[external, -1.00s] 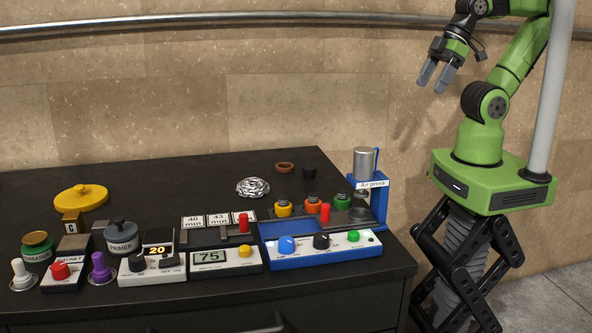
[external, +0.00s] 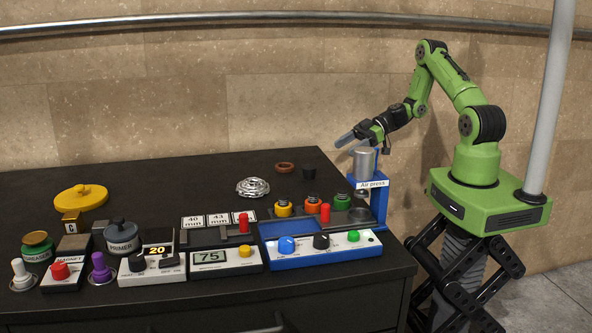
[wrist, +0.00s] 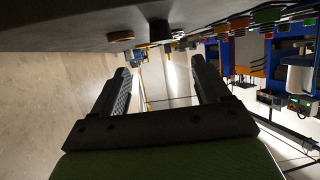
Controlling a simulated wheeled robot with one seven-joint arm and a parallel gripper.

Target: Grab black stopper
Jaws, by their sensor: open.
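The black stopper (external: 309,172) is a small dark cylinder standing on the black tabletop, beside a brown ring and behind the row of coloured caps. In the wrist view, which looks upside down, the black stopper (wrist: 159,31) hangs from the tabletop at the top, roughly in line with the gap between my fingers. My gripper (external: 348,138) is open and empty, its fingers pointing left. It is above and to the right of the stopper, near the top of the metal cylinder of the air press. My two spread fingers also show in the wrist view (wrist: 161,70).
The blue air press (external: 377,196) with its metal cylinder (external: 365,162) stands right of the stopper, just below my gripper. The brown ring (external: 285,167) and crumpled foil (external: 253,187) lie to the left. The tabletop (external: 190,190) behind the devices is mostly clear.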

